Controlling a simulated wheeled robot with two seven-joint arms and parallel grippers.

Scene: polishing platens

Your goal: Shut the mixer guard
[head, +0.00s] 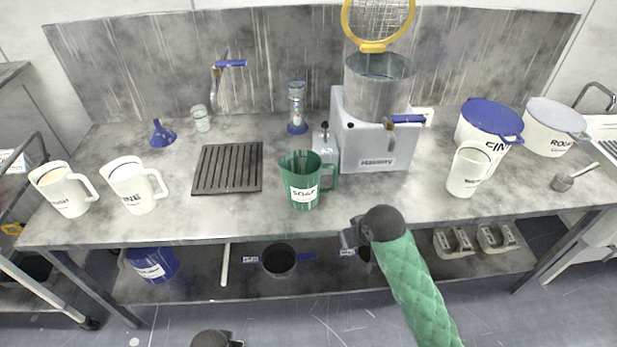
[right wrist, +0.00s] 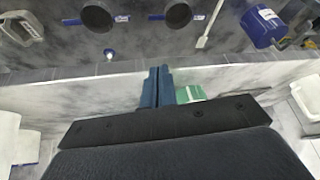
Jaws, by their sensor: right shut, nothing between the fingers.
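The mixer (head: 375,150) is a white-grey machine on the bench, with a metal bowl (head: 378,88) on top. Its guard (head: 378,20), a yellow ring with wire mesh, stands raised upright behind the bowl's rim; its top is cut off by the picture edge. My right gripper (head: 350,238) is in front of the bench's front edge, below and in front of the mixer, touching nothing I can see. In the right wrist view its fingers (right wrist: 156,88) are together and empty. My left gripper (head: 234,341) only just shows at the bottom edge; its fingers are not clear.
A green jug (head: 302,192) stands left of the mixer, with a small bottle (head: 325,143) between. A blue lever (head: 408,118) sticks out at the mixer's right. A black grate (head: 228,168) lies left.

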